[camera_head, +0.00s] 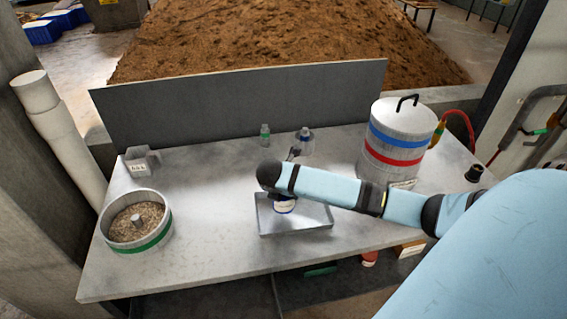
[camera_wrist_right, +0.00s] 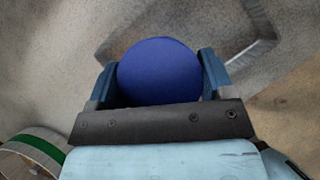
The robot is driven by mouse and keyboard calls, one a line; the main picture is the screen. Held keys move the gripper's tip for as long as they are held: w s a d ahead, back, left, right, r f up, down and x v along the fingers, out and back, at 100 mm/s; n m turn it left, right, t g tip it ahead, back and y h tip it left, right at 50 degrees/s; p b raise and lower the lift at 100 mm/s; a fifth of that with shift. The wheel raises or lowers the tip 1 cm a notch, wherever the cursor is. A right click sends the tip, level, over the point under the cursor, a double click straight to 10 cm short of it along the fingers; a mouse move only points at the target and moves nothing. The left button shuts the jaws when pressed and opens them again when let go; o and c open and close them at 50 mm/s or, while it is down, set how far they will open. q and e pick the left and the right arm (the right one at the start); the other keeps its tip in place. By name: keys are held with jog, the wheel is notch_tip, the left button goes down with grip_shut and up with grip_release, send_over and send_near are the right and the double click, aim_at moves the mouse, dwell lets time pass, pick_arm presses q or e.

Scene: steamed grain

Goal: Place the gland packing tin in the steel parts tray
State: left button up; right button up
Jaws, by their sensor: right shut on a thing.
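The gland packing tin shows a round dark-blue lid (camera_wrist_right: 160,70) in the right wrist view. In the head view a part of the tin (camera_head: 284,206), white and blue, shows just below my arm. My right gripper (camera_wrist_right: 160,78) is shut on the tin, one finger on each side. The steel parts tray (camera_head: 316,217) is a shallow square tray at the middle of the bench. The tin appears within the tray's outline; I cannot tell if it touches the tray floor. My forearm hides part of the tray's back edge. My left gripper is not in view.
A grain-filled round container (camera_head: 161,237) with a green band stands at the left. A large metal canister (camera_head: 397,140) with blue and red bands stands at the right.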

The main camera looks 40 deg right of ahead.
jog(key=shift+f, duration=2.1)
jog(key=o, duration=1.1)
jog(key=shift+f, duration=0.1)
